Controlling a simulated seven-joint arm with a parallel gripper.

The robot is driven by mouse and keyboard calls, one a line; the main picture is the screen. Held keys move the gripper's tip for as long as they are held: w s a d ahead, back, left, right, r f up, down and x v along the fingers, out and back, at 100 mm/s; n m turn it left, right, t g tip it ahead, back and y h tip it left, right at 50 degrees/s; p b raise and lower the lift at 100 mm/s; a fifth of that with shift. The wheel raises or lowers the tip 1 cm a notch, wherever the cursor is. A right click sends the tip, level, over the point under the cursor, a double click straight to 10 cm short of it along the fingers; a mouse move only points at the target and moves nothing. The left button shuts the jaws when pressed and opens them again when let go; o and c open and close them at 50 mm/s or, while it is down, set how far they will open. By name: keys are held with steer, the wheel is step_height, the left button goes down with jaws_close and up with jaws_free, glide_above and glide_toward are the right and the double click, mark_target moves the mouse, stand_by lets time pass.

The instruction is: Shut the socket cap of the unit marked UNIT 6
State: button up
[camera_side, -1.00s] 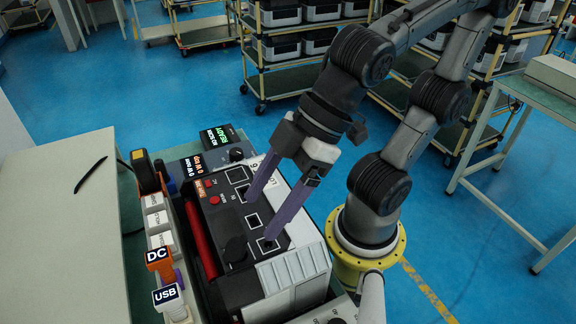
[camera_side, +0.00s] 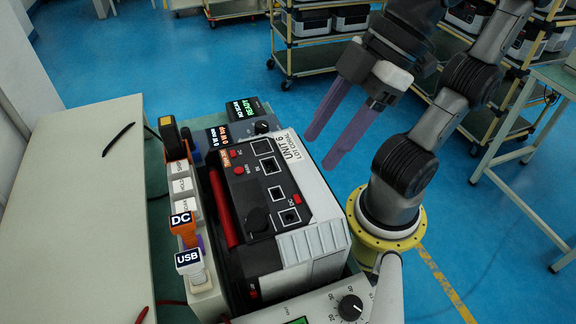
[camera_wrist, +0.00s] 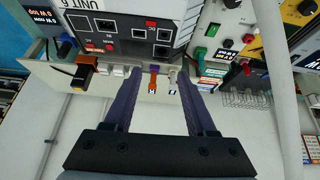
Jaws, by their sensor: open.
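The unit marked UNIT 6 (camera_side: 318,196) is a black and white box with a dark top panel, a red handle and several square sockets. A round black piece (camera_side: 258,219), which may be the socket cap, lies on the panel beside the front socket (camera_side: 290,216); I cannot tell its exact state. My gripper (camera_side: 320,152) has two long purple fingers, apart and empty, above and right of the unit's far end. In the wrist view, my gripper (camera_wrist: 158,75) is open, with the unit (camera_wrist: 130,15) beyond its fingertips, partly cut off at the top.
A strip with DC (camera_side: 181,219) and USB (camera_side: 188,258) plugs runs along the unit's left side. A READY display (camera_side: 243,109) stands behind. A dial instrument (camera_side: 350,307) is in front. A pale table (camera_side: 85,200) is at left.

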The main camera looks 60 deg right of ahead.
step_height(320, 180, up, 5)
steer(key=g+h, duration=0.2)
steer(key=r+g+h, duration=0.2)
steer(key=g+h, duration=0.2)
glide_above(266, 209)
steer(key=a, duration=0.2)
steer(key=w+a+f+g+h, duration=0.1)
steer(key=w+a+f+g, duration=0.1)
steer(key=w+f, duration=0.2)
steer(key=x, duration=1.3)
steer(key=shift+w+d+f, duration=0.15)
steer(key=shift+w+f, duration=0.05)
steer(key=shift+f, duration=0.15)
steer(key=shift+c, duration=0.4)
jaws_close()
